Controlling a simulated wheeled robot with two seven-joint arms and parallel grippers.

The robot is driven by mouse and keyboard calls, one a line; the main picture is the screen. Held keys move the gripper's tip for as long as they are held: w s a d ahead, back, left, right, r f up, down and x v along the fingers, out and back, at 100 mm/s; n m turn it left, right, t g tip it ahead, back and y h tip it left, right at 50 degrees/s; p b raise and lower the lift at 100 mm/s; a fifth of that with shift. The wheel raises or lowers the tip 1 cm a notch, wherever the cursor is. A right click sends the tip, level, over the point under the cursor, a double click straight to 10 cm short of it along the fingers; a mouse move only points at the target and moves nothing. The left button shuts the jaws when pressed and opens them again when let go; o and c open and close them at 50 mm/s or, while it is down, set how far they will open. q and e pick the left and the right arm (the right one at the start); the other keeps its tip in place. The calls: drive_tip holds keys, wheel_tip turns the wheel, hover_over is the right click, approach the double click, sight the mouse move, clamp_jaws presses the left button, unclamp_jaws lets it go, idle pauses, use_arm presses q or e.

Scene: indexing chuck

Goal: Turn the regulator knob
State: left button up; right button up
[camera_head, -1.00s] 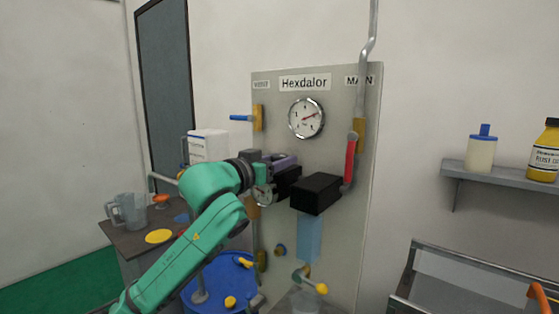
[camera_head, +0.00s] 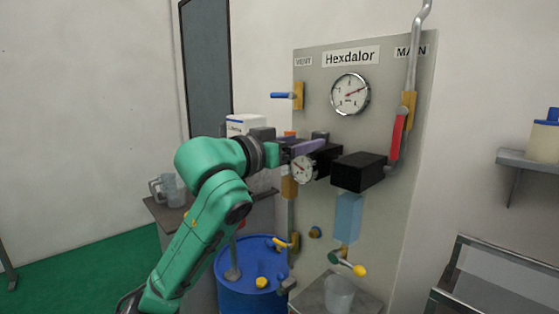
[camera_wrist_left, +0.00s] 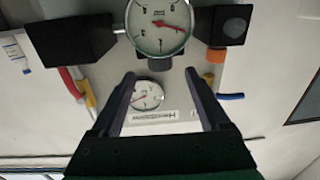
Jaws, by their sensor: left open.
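The regulator is mounted on the grey panel (camera_head: 385,225), with a small white gauge (camera_head: 302,168) on its front and black blocks beside it. In the left wrist view, which shows the panel upside down, this gauge (camera_wrist_left: 160,24) is at the top. A short grey knob (camera_wrist_left: 160,62) sits at its edge, in line with the gap between my fingers. My left gripper (camera_head: 312,146) is open, with purple-grey fingers just above the small gauge in the head view. The wrist view shows the fingers (camera_wrist_left: 163,75) apart, with nothing gripped. My right gripper is out of view.
A red lever (camera_head: 397,137) and a blue-handled valve (camera_head: 288,95) flank the large gauge (camera_head: 351,94). A blue drum (camera_head: 250,285) stands below.

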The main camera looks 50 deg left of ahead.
use_arm(q)
drive_tip(key=s+b, duration=0.3)
drive_tip(key=s, duration=0.4)
drive_tip(key=shift+d, duration=0.3)
